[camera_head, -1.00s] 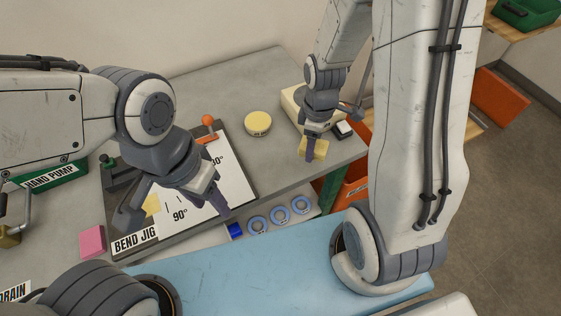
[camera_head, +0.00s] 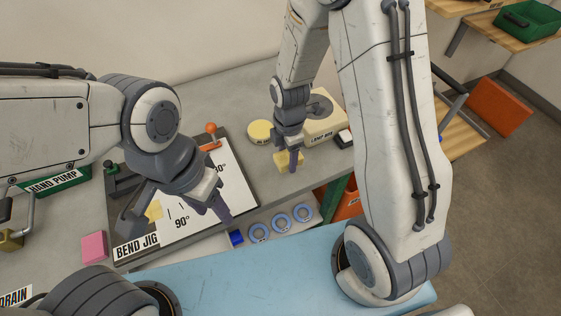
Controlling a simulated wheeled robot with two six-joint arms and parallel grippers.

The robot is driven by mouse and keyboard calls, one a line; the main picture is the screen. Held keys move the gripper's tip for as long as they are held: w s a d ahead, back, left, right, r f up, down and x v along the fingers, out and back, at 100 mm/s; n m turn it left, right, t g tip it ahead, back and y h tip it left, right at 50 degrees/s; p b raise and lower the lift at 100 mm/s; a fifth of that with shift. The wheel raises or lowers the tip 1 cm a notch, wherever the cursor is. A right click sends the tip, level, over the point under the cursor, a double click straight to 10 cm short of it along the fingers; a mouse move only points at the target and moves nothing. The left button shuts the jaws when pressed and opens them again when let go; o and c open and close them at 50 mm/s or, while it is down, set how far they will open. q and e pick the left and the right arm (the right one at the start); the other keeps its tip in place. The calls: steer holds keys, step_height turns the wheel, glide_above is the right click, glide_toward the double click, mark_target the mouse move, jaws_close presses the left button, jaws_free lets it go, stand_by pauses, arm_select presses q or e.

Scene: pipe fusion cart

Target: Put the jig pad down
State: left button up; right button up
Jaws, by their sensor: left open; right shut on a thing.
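My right gripper (camera_head: 290,158) is shut on a small yellow block, which I take as the jig pad (camera_head: 284,163). It holds the pad over the grey bench near its front edge; whether the pad touches the bench I cannot tell. My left gripper (camera_head: 219,208) is open and empty, pointing down over the front right part of the bend jig board (camera_head: 236,187). The board is white with angle marks and a "BEND JIG" label. Part of it is hidden behind my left arm.
A round yellow tin (camera_head: 259,132) and a beige labelled box (camera_head: 326,126) stand behind my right gripper. A pink block (camera_head: 94,246) lies left of the jig. Blue rings (camera_head: 280,222) sit on a lower shelf. Bare bench (camera_head: 252,168) lies between the board and the pad.

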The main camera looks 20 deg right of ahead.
mark_target(281, 165)
steer(key=shift+w+a+f, duration=0.55)
steer(key=shift+w+a, duration=0.05)
steer(key=shift+a, duration=0.1)
steer(key=shift+w+f, duration=0.1)
steer(key=shift+f, duration=0.15)
step_height(281, 165, down, 3)
steer(key=shift+f+p, duration=0.1)
steer(key=shift+p, duration=0.5)
steer(key=shift+f, duration=0.25)
steer(key=shift+f, duration=0.15)
steer(key=o, duration=1.2)
